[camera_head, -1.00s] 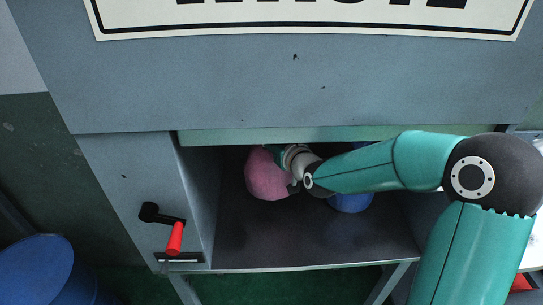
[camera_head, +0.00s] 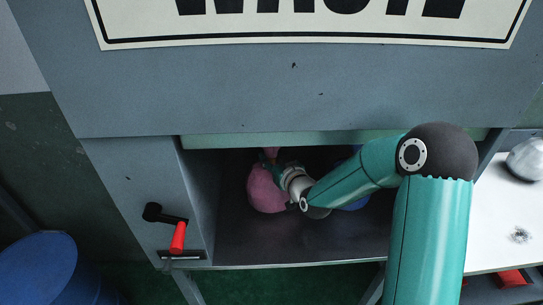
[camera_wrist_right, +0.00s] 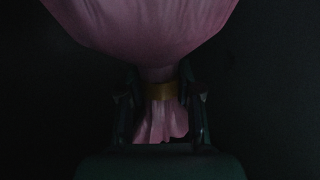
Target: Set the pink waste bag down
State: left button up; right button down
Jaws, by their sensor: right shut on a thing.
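The pink waste bag (camera_head: 265,190) is inside the dark opening of the grey cabinet, on its left side. My right gripper (camera_head: 272,163) reaches in from the right and is at the bag's upper part. In the right wrist view the bag (camera_wrist_right: 145,25) fills the top, with a gold band (camera_wrist_right: 161,90) around its gathered neck. The fingers of my right gripper (camera_wrist_right: 160,105) stand on both sides of that neck and are shut on it. Whether the bag's underside touches the floor of the opening I cannot tell. My left gripper is not in view.
A blue round thing (camera_head: 355,202) sits behind my right arm in the opening. The dark floor (camera_head: 300,240) in front is clear. A red-handled lever (camera_head: 178,237) is on the cabinet's left. A white surface (camera_head: 505,220) with a blurred silvery thing (camera_head: 525,160) is at right.

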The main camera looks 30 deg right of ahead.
jog(key=c, duration=0.8)
grip_release()
jog(key=shift+o, duration=0.2)
jog(key=b+v, duration=0.4)
jog(key=v, duration=0.8)
jog(key=shift+b, duration=0.35)
jog(key=shift+f, duration=0.1)
